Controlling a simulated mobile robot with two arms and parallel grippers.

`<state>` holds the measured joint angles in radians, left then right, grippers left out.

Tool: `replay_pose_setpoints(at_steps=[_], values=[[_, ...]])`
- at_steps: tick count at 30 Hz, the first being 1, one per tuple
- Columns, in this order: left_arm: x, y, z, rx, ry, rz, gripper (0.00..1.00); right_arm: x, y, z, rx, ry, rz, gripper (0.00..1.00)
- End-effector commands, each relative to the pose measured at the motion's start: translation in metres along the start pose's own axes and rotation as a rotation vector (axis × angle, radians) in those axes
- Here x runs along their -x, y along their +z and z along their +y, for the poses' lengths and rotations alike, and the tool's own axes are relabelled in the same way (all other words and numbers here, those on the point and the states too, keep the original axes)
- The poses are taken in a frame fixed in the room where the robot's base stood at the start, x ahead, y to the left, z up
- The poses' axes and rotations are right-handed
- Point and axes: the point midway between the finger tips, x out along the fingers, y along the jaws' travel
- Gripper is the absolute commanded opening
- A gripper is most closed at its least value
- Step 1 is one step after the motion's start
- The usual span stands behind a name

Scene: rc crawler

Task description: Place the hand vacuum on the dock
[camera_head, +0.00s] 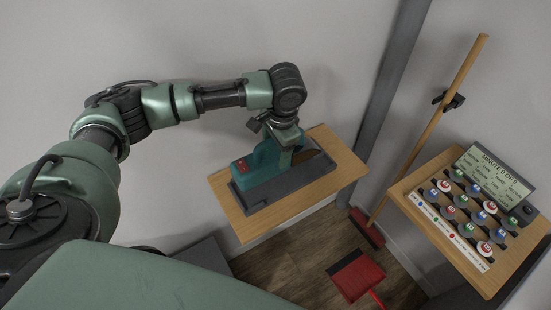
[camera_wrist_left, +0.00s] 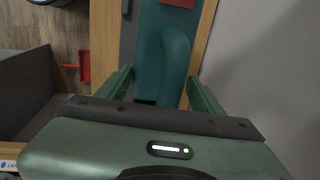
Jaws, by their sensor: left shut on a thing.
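The teal hand vacuum (camera_head: 262,166), with a red patch at its left end, lies on or just over the dark grey dock (camera_head: 262,198). I cannot tell whether it is fully seated. My left gripper (camera_head: 291,146) comes down on it from above and is shut on it. In the left wrist view the vacuum's rounded teal body (camera_wrist_left: 168,55) lies between the green fingers of the gripper (camera_wrist_left: 158,92). The gripper hides part of the vacuum in the head view. My right gripper is not in view.
The dock lies on a wooden shelf (camera_head: 343,162) against the wall. To the right, a broom (camera_head: 427,130) leans by a grey post, and a red dustpan (camera_head: 356,278) is on the floor. A wooden board (camera_head: 410,190) holds several round pieces and a display (camera_head: 494,174).

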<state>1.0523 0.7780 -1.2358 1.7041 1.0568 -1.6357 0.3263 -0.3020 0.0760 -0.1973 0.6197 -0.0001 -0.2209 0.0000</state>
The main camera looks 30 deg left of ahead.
Motion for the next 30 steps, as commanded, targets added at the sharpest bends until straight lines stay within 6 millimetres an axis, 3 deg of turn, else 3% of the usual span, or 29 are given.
replay_pose_setpoints(at_steps=[15, 26, 27, 29, 30], values=[[-0.052, -0.001, 0.008, 0.001, -0.001, 0.002, 0.29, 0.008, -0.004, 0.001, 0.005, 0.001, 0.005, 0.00], [-0.056, -0.002, 0.009, 0.001, -0.001, 0.003, 0.29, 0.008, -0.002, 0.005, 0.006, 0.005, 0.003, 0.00], [-0.057, -0.001, 0.009, 0.000, -0.001, 0.001, 0.75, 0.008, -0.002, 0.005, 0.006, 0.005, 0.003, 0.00], [-0.057, -0.001, 0.009, 0.000, -0.001, 0.001, 0.88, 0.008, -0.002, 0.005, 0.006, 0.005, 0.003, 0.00], [-0.057, -0.001, 0.009, 0.000, -0.001, 0.001, 0.88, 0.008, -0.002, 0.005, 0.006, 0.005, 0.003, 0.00]])
